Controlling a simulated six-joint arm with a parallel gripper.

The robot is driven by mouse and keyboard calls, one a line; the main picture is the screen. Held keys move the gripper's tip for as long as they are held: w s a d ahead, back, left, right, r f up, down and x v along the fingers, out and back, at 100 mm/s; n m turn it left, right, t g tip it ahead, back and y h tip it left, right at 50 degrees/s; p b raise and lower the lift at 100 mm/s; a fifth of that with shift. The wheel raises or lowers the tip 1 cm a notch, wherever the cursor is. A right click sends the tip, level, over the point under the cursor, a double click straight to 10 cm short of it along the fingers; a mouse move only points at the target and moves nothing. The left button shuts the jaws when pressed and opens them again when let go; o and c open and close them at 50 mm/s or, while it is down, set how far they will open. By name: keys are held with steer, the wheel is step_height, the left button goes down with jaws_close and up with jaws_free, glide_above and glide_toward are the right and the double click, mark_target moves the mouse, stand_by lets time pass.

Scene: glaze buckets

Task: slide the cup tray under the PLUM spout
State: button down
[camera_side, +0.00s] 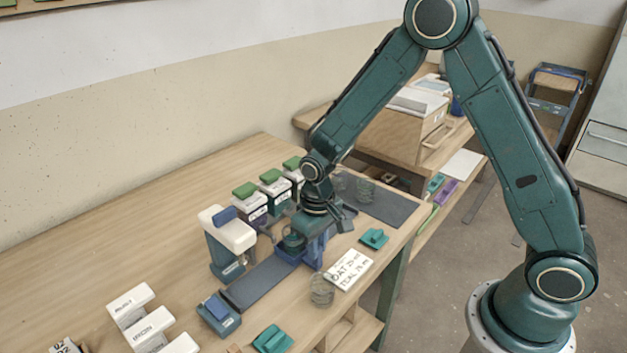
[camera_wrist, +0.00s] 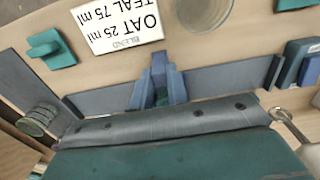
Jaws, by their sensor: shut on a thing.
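The cup tray (camera_side: 288,257) is a small blue carrier on a long dark rail (camera_side: 255,288) along the table. A dark teal round thing, perhaps its cup, shows at the tray behind my gripper. My gripper (camera_side: 312,252) points down at the tray and is shut on a blue part of it. In the wrist view the gripper (camera_wrist: 158,88) stands over the dark rail (camera_wrist: 222,78), which shows on both sides. Several buckets with green lids (camera_side: 270,178) stand in a row behind the rail. Their labels are too small to read, so I cannot tell which is PLUM; the spouts are mostly hidden.
A white-topped machine (camera_side: 230,229) stands left of the buckets by the rail. White labelled blocks (camera_side: 148,327) sit at the lower left.

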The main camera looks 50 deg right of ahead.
steer(key=shift+a, duration=2.95)
steer(key=c, duration=1.5)
jaws_free()
steer(key=shift+o, duration=0.2)
step_height(320, 180, up, 7)
